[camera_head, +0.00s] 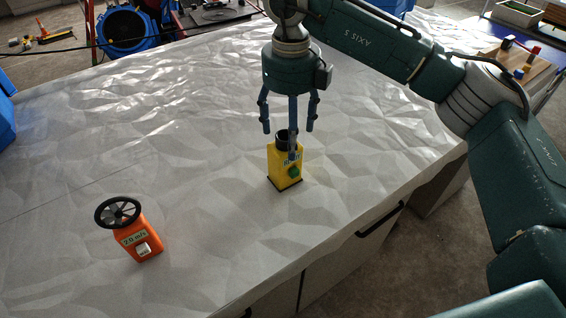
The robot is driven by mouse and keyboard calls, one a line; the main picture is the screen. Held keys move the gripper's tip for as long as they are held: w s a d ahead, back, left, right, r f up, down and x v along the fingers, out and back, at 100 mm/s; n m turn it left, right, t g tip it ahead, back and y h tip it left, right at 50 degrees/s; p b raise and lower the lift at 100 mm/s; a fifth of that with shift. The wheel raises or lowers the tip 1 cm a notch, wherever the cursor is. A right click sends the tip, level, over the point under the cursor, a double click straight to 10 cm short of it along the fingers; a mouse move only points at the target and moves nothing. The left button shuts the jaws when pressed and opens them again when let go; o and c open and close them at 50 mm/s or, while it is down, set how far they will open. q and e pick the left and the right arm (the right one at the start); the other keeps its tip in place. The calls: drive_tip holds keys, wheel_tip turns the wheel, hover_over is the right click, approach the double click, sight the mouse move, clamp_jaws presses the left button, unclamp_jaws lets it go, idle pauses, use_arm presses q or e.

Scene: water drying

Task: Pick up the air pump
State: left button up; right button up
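The air pump (283,171), a yellow box with a black round top, a label and a green button, stands upright on the white-covered table (170,160). My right gripper (289,135) points down just above it. Its blue fingers are spread apart and it holds nothing. One finger overlaps the pump's top and label in the picture; I cannot tell whether it touches. My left gripper is not in view.
An orange meter (140,243) with a black fan ring and a "2.0 m/s" label stands at the front left of the table. A blue round machine (124,30) is beyond the far edge. The table between is clear and wrinkled.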

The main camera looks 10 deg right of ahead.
sight(285, 165)
drive_tip(key=f, duration=0.2)
drive_tip(key=f+p, duration=0.1)
drive_tip(key=f, duration=0.1)
drive_tip(key=shift+s+f, duration=0.2)
drive_tip(key=shift+f, duration=0.35)
drive_tip(key=f+p, duration=0.1)
drive_tip(key=f, duration=0.1)
drive_tip(key=a+f+p, duration=0.1)
drive_tip(key=f+p, duration=0.1)
drive_tip(key=f, duration=0.1)
drive_tip(key=shift+w, duration=0.15)
drive_tip(key=shift+f, duration=0.3)
drive_tip(key=c, duration=1.3)
drive_tip(key=shift+r, duration=0.1)
